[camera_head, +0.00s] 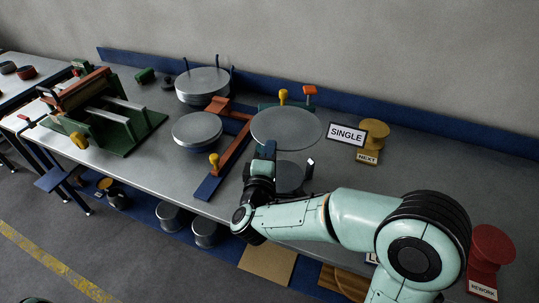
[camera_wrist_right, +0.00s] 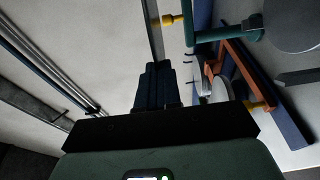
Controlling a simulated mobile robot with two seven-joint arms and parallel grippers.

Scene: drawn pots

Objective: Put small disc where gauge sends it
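My right gripper (camera_head: 266,152) appears shut on a thin grey disc (camera_head: 287,127), held flat above the bench. In the right wrist view the closed fingers (camera_wrist_right: 157,85) meet the disc's edge-on strip (camera_wrist_right: 152,28). An orange and blue fixture (camera_head: 236,141), which may be the gauge, lies left of the gripper, with yellow knobs (camera_head: 214,160). A sign reading SINGLE (camera_head: 345,133) stands right of the held disc. Another dark grey round plate (camera_head: 290,176) lies below it, partly hidden by my arm. My left gripper is not in view.
A disc stack (camera_head: 197,128) and a stack between posts (camera_head: 203,82) stand left of the fixture. A yellow stand marked NEXT (camera_head: 373,132) and a red stand marked REWORK (camera_head: 490,246) are on the right. A green press-like machine (camera_head: 105,112) is far left. Bench between the stands is clear.

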